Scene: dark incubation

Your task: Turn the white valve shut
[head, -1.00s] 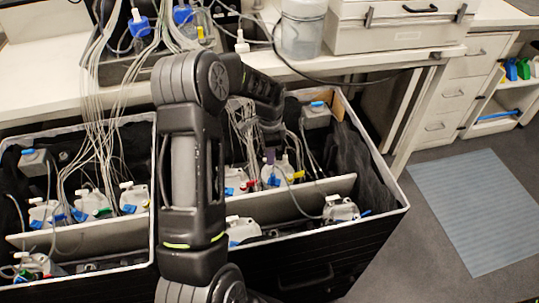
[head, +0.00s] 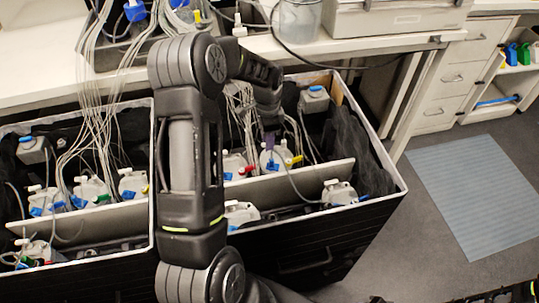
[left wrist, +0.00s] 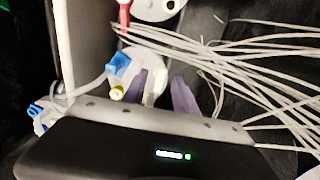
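The bottle cap assembly (head: 274,161) with blue and yellow valves stands in the right-hand black box, below my left gripper. The left gripper (head: 270,138) points down at it. In the left wrist view, the purple fingers (left wrist: 163,92) are apart, on either side of an upright white part (left wrist: 153,84), which appears to be the white valve. I cannot tell whether either finger touches it. The right gripper is not seen.
Several similar bottles stand in the two boxes. A light divider (head: 300,186) crosses the right box in front of the bottle. Many thin tubes (left wrist: 255,75) run close to the right finger. The white bench (head: 75,75) is behind.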

